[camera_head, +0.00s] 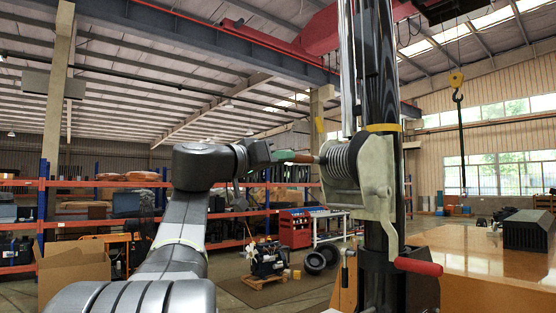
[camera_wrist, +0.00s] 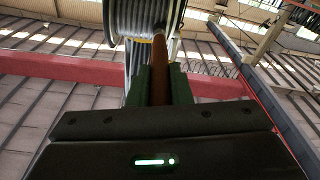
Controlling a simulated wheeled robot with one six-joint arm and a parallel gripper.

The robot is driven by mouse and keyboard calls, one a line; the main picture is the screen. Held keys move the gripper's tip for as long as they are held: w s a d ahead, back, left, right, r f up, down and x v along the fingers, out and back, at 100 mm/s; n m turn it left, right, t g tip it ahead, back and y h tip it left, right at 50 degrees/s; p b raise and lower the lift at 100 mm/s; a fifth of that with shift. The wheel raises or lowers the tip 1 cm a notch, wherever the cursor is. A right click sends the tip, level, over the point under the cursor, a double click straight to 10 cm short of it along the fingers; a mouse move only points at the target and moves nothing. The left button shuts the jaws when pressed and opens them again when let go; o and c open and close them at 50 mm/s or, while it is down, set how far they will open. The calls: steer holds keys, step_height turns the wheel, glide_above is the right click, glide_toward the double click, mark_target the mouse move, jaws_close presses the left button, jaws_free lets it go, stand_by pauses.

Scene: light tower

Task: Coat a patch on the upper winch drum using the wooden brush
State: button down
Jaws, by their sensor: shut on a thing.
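The winch drum (camera_head: 340,158), wound with grey cable, sits in a pale metal housing (camera_head: 377,176) on the dark mast. It also shows at the top of the wrist view (camera_wrist: 138,20). My gripper (camera_head: 293,157) reaches in from the left, level with the drum. Its green fingers are shut on the wooden brush, whose brown handle (camera_wrist: 160,72) shows between them in the wrist view. The brush (camera_head: 306,159) points at the drum's left side. Its far end overlaps the drum in the wrist view; I cannot tell whether the bristles touch it.
The dark mast (camera_head: 379,80) rises beside the drum. A crank with a red handle (camera_head: 418,266) sticks out below the housing. An orange-brown surface (camera_head: 470,262) lies at right, bearing a black box (camera_head: 528,230). A hook (camera_head: 457,97) hangs far back. Open air lies left of the drum.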

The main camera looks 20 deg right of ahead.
steer(key=s+d+b, duration=0.2)
steer(key=s+b, duration=0.2)
steer(key=s, duration=0.3)
steer(key=shift+d, duration=0.2)
steer(key=shift+w, duration=0.1)
steer(key=shift+w+a+p, duration=0.2)
steer(key=shift+w+a, duration=0.25)
steer(key=shift+w, duration=0.75)
steer(key=shift+w+a+p, duration=0.2)
steer(key=shift+w+a, duration=0.2)
steer(key=shift+w, duration=0.75)
steer(key=shift+w+a+p, duration=0.2)
steer(key=shift+w+a, duration=0.25)
steer(key=shift+w, duration=0.75)
steer(key=shift+s, duration=0.1)
